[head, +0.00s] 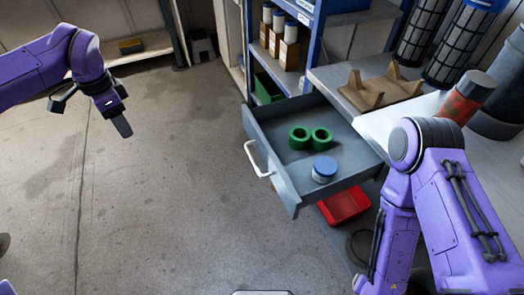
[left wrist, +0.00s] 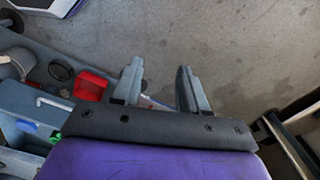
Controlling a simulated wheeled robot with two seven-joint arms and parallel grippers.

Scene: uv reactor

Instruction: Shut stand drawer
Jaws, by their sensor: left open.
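The stand drawer (head: 278,183) is grey and pulled well out of the stand (head: 385,125), with a white handle (head: 256,160) on its front. Two green rings (head: 310,138) and a blue-lidded jar (head: 324,169) are in it. My left gripper (head: 122,126) hangs over bare floor, well left of the drawer and apart from the handle. In the left wrist view its two fingers (left wrist: 158,90) are spread with nothing between them, and the drawer's handle (left wrist: 53,104) shows at the left. My right arm stands in front of the stand at the right; its gripper is not visible.
A red bin (head: 343,205) lies low beneath the drawer. A blue shelf rack (head: 285,50) with bottles stands behind it. A wooden cradle (head: 380,87) and a red cylinder (head: 466,95) are on the stand top. Floor left of the drawer is clear.

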